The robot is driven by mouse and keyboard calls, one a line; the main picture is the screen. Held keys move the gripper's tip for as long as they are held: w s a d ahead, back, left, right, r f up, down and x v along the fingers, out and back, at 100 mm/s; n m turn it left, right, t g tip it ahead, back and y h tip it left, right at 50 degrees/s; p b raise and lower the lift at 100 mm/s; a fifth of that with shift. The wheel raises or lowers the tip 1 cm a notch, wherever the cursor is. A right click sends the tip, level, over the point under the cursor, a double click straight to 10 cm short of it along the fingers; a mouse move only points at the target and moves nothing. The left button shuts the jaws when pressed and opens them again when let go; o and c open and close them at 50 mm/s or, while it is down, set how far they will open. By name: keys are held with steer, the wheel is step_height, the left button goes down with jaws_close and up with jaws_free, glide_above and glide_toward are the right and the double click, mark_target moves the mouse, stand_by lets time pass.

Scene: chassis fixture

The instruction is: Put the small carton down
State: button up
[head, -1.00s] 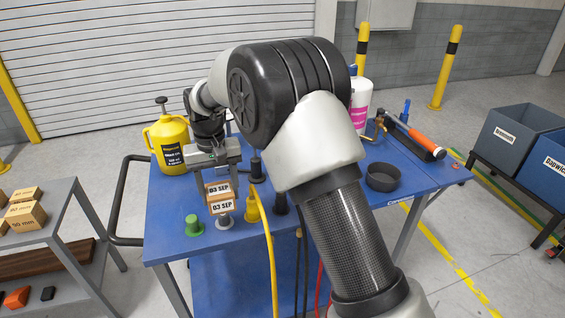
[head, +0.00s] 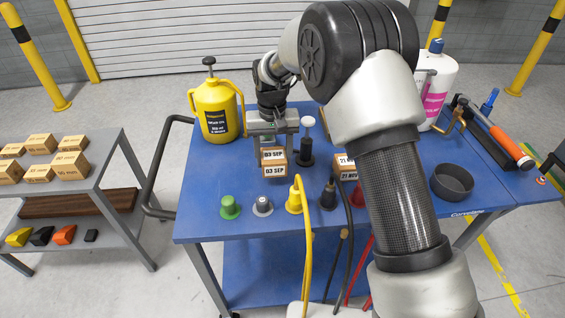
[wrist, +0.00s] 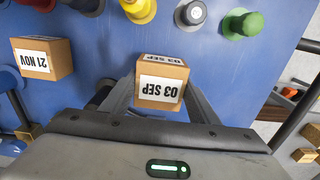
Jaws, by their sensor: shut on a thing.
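The small carton (head: 274,171) is a brown box with white labels reading 03 SEP. It is over the blue table (head: 205,190), behind the row of coloured knobs. My gripper (head: 272,143) points down and is shut on it. In the wrist view the carton (wrist: 162,84) sits upright between my two fingers (wrist: 160,100). I cannot tell whether its base touches the table. A second carton labelled 21 NOV (head: 346,161) stands to the right, partly hidden by my arm; it also shows in the wrist view (wrist: 42,60).
Green (head: 230,207), grey (head: 263,206) and yellow (head: 294,200) knobs stand along the table's front. A black post with a white top (head: 306,140) is close right of the carton. A yellow canister (head: 217,110) stands behind left. A black round dish (head: 451,182) is at right.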

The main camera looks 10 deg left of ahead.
mark_target(274, 167)
steer(key=shift+f, duration=2.1)
steer(key=o, duration=1.3)
steer(key=shift+f, duration=0.15)
